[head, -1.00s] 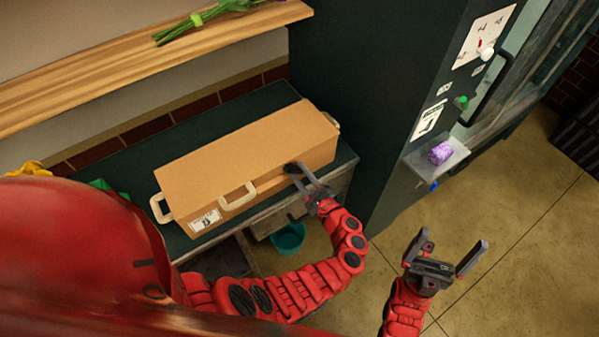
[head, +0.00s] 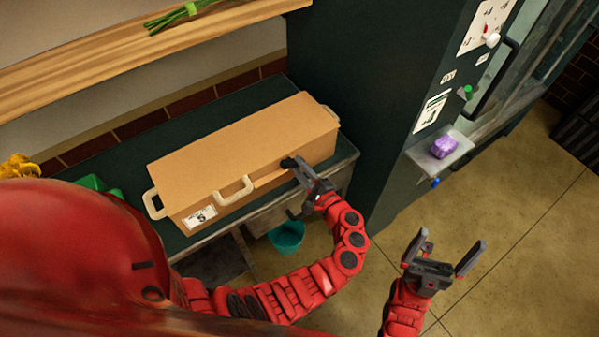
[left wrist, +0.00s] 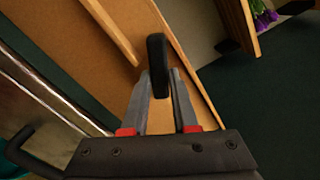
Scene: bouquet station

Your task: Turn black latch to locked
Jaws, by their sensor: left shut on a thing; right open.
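The black latch (left wrist: 157,62) is on the front of the long tan box in the left wrist view. It stands between the fingertips of my left gripper (left wrist: 163,88), which is shut on it. In the head view the latch (head: 289,162) is a small dark piece at the tip of my left gripper (head: 303,176), near the right part of the box front. The fingers hide part of it. The tan box (head: 235,145) lies on a dark green counter. My right gripper (head: 447,256) is open and empty over the floor at the right.
The box has pale handles, one on its front (head: 234,192). A teal bucket (head: 287,237) stands below the counter. Floor around my right gripper is clear.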

